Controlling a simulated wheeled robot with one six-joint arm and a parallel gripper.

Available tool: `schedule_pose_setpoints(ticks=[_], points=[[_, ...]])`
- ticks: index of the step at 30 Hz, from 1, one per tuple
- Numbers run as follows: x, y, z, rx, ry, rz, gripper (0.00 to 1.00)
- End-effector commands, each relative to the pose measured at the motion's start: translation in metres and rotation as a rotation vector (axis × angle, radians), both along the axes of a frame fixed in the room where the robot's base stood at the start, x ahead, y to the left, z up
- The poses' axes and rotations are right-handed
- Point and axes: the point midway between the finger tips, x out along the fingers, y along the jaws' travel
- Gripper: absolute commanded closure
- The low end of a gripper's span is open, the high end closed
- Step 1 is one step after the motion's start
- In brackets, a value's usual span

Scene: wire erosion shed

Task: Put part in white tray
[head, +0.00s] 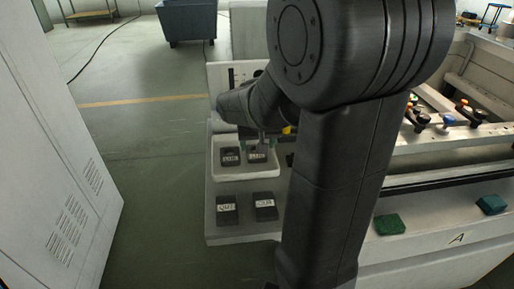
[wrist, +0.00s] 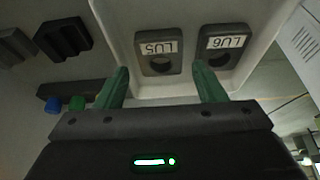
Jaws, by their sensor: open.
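The white tray (head: 216,170) stands on a pale bench; its rim also shows in the wrist view (wrist: 262,42). Two dark labelled parts lie in it: LU5 (wrist: 158,66) on the left and LU6 (wrist: 221,61) on the right in the wrist view. In the head view the tray holds a left part (head: 230,160) and a right part (head: 257,160). My gripper (head: 267,142) is over the tray's far right area. In the wrist view my gripper (wrist: 161,70) is open, green fingers apart, with LU5 showing between the fingertips. Contact cannot be told.
Two more dark labelled parts, one left (head: 227,217) and one right (head: 265,214), lie on the bench in front of the tray. Green (head: 390,224) and blue (head: 491,204) blocks lie at right. A grey cabinet (head: 60,170) stands left. My arm hides the middle.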

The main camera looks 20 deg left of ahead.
Motion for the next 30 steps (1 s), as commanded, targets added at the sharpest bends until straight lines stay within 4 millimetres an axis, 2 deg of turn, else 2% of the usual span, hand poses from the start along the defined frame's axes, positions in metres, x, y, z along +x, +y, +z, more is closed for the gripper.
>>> schedule_pose_setpoints(ticks=[1, 6, 12, 19, 30], points=[[-0.003, -0.001, 0.012, 0.005, -0.004, 0.001, 0.37], [-0.015, -0.008, 0.043, 0.004, -0.002, 0.001, 0.37], [-0.024, -0.014, 0.068, 0.003, -0.002, 0.001, 0.37], [-0.027, -0.016, 0.075, 0.001, 0.0, 0.0, 0.37], [-0.025, -0.015, 0.069, -0.002, 0.003, 0.0, 0.37]])
